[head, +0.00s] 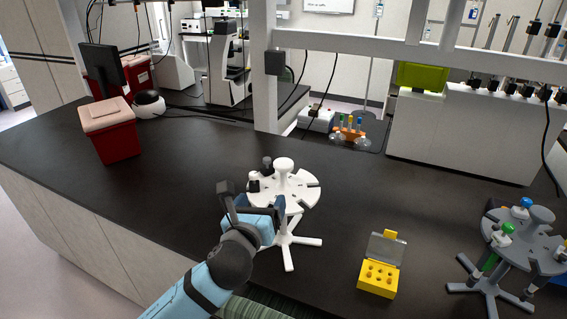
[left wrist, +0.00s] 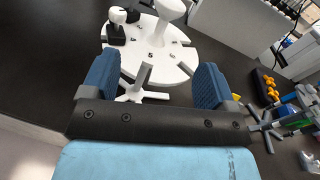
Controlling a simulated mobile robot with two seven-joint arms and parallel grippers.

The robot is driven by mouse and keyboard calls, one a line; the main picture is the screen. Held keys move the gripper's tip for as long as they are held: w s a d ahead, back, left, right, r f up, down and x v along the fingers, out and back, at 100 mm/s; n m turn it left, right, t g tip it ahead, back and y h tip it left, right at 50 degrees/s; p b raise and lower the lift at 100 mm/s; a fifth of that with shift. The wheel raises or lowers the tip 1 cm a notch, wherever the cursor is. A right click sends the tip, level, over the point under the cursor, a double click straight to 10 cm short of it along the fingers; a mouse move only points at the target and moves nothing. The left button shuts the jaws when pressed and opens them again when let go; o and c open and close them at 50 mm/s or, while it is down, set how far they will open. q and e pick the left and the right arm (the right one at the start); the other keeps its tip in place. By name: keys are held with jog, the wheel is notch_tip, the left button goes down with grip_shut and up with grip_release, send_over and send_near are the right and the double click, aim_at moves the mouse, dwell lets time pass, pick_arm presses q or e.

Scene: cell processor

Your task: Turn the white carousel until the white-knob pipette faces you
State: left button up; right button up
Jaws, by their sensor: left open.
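The white carousel (head: 306,192) stands on the dark bench in the middle of the head view, and its disc also shows at the top of the left wrist view (left wrist: 150,62). The white-knob pipette (head: 253,183) hangs at the disc's left side; in the left wrist view it is at upper left (left wrist: 117,28). A dark-knob pipette (head: 267,166) sits behind it. My left gripper (head: 258,205) is open at the disc's near left edge.
A yellow box with an open lid (head: 378,280) lies right of the carousel. A grey carousel (head: 525,240) with coloured pipettes stands at far right. A red bin (head: 112,140) is at back left. The bench left of the white carousel is clear.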

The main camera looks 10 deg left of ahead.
aim_at(281, 168)
pick_arm(q)
jog(key=w, duration=0.5)
jog(key=w+d+m+p, duration=0.1)
jog(key=w, duration=0.3)
jog(key=w+r+m+p, duration=0.1)
jog(key=w, duration=0.4)
jog(key=shift+w+d+r+t+h, duration=0.1)
jog(key=shift+w+d+t+h, duration=0.2)
jog(key=c, duration=1.3)
